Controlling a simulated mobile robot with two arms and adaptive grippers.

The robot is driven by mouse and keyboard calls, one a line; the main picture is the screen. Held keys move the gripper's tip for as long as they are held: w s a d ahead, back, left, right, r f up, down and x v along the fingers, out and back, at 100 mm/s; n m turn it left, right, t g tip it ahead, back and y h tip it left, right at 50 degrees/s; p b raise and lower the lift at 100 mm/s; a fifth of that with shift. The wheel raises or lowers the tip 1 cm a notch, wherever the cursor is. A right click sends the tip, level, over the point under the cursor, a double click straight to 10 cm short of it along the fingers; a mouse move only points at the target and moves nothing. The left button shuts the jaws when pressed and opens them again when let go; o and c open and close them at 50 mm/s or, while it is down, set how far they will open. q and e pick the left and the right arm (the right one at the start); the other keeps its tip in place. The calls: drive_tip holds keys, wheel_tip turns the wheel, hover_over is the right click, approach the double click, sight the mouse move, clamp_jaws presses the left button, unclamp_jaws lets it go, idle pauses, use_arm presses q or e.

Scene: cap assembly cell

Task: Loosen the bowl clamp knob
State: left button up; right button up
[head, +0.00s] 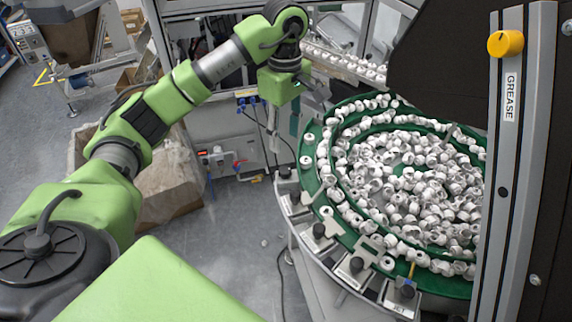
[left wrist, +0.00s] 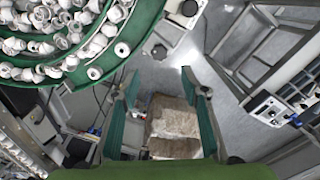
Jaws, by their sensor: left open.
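Several black clamp knobs sit on pale brackets along the rim of the green bowl (head: 312,178); one knob (head: 319,230) is at its left front, and others (head: 356,265) (head: 407,290) follow toward the front. I cannot tell which one the task means. My left gripper (head: 283,135) hangs above and beside the bowl's far left side, pointing down. Its green fingers (left wrist: 160,80) are apart with nothing between them. My right gripper is not in view.
The bowl is full of white caps (head: 400,180). A grey upright labelled GREASE with a yellow knob (head: 506,43) stands at the right. A cardboard-lined bin (head: 172,180) is on the floor to the left. Open floor (head: 220,250) lies in front of it.

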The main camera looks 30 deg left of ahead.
sight(286, 170)
use_arm(q)
wheel_tip(286, 170, down, 10)
drive_tip(key=p, duration=0.3)
drive_tip(key=shift+r, duration=0.2)
drive_tip(key=shift+w+f, duration=0.1)
drive_tip(key=shift+f, duration=0.5)
drive_tip(key=c, duration=1.1)
